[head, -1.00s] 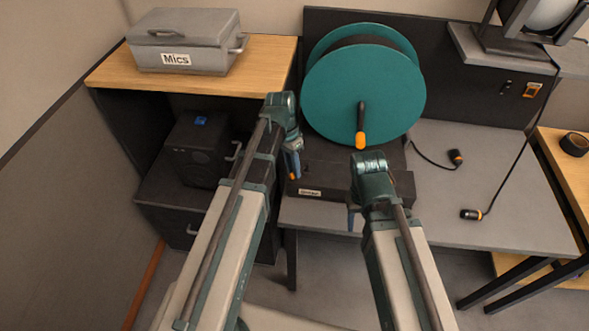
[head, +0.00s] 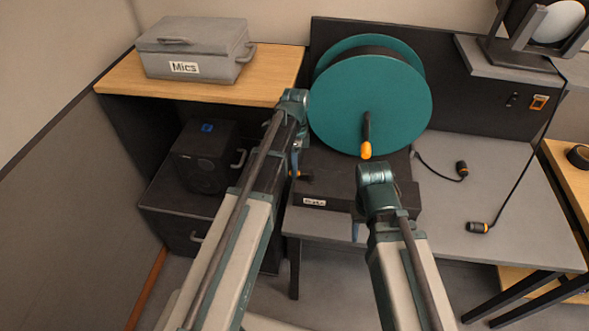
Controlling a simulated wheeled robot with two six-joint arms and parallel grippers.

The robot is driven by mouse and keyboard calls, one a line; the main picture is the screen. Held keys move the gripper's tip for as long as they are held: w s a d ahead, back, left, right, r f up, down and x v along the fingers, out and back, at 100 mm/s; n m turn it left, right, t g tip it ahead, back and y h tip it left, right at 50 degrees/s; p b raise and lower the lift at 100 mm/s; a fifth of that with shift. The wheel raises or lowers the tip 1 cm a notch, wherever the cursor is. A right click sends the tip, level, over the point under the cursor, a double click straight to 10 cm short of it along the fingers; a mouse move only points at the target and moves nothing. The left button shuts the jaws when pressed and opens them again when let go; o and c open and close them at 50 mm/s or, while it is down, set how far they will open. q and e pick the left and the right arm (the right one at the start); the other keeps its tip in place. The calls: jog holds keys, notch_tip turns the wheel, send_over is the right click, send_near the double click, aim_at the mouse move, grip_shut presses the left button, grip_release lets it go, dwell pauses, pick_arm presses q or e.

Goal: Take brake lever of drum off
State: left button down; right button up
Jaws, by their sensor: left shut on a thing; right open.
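The teal cable drum (head: 385,105) stands on a dark base (head: 340,180) on the grey bench, with a crank that has an orange grip (head: 366,150) on its face. A small dark lever with an orange part (head: 304,175) shows at the base's left end, above a white label that seems to read "Brake" (head: 315,202). My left gripper (head: 296,168) is shut on this brake lever; its fingers hide part of it. My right gripper (head: 355,230) points down in front of the base, open and apart from the drum.
A grey "Mics" case (head: 193,50) sits on the wooden top at left, above a dark speaker-like box (head: 205,157). A cable with black and orange connectors (head: 477,227) lies on the right of the bench. The bench's front right is mostly clear.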

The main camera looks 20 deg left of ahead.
pick_arm(q)
jog(key=shift+w+m, duration=0.25)
jog(key=shift+m, duration=0.25)
dwell(0.3)
jog(key=c, duration=0.8)
grip_release()
jog(key=shift+w, duration=0.1)
jog(key=shift+o, duration=0.2)
jog(key=shift+r, duration=0.15)
notch_tip(320, 180, up, 13)
jog(key=w+p, duration=0.2)
jog(key=p, duration=1.1)
jog(key=shift+w+r+p, duration=0.15)
jog(key=shift+w+p, duration=0.15)
jog(key=shift+a, duration=0.1)
